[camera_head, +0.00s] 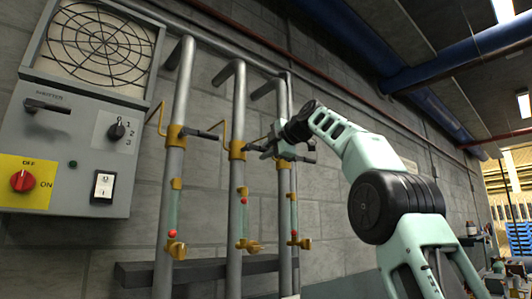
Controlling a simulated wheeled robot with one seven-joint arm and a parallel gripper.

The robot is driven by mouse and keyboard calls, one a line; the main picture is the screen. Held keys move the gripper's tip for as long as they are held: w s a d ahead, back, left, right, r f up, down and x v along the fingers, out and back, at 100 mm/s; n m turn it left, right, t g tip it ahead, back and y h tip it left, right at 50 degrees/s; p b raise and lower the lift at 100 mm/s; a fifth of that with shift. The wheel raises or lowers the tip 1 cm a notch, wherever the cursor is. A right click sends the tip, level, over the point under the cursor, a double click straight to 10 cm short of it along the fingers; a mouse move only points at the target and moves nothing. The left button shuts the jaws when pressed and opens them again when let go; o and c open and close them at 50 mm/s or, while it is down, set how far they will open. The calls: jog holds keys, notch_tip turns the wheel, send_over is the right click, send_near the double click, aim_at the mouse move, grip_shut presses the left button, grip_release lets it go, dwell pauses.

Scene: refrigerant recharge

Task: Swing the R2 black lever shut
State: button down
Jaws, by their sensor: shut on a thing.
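Three grey vertical pipes each carry a brass valve with a black lever. I cannot read an R2 label; I take the middle pipe's lever (254,147) as the R2 black lever. It sticks out sideways to the right from the middle brass valve (237,148). My gripper (270,148) is at the outer end of this lever and appears shut on it. My fingers and wrist partly hide the lever's end and the right pipe's valve. The left pipe's black lever (203,134) also points to the right, clear of my gripper.
A grey control box (75,140) with a red knob (22,181) and a round fan grille (100,42) hangs at the left. Sight tubes with red balls and lower brass valves (248,245) sit below the levers. A dark horizontal rail (215,268) runs behind the pipes.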

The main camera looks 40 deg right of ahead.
jog(key=shift+r, duration=0.15)
dwell(0.4)
jog(key=c, duration=1.4)
grip_release()
jog(key=shift+a, duration=0.1)
jog(key=s+r+b, duration=0.3)
jog(key=s+b, duration=0.1)
jog(key=s, duration=1.3)
jog(key=shift+d+r, duration=0.2)
jog(key=shift+d, duration=0.15)
